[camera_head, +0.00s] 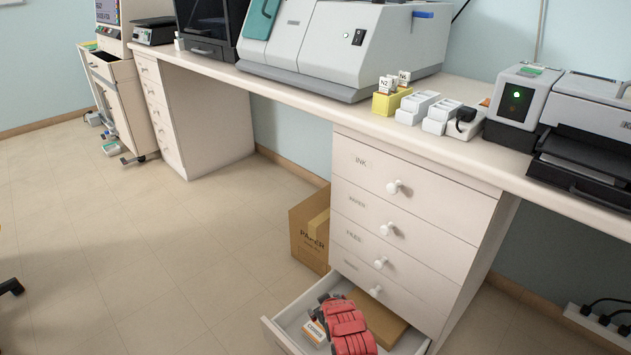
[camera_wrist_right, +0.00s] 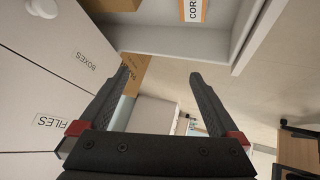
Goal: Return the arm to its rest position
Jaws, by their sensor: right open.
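My right arm shows as red and dark parts in the head view, low over the open bottom drawer (camera_head: 284,338). In the right wrist view my right gripper (camera_wrist_right: 160,76) is open, with nothing between its fingertips. The drawer's white wall (camera_wrist_right: 240,60) runs across the top of that view. A small white and orange box (camera_head: 314,331) lies in the drawer, and its label also shows in the right wrist view (camera_wrist_right: 193,10). A flat brown box (camera_head: 385,324) lies beside it, partly hidden by my arm. My left gripper is not in view.
The drawer unit (camera_head: 400,215) has several closed drawers with round knobs above the open one. A cardboard paper box (camera_head: 308,238) stands on the floor beside it. The bench (camera_head: 455,150) above carries machines and small boxes. The floor (camera_head: 150,250) to the left is clear.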

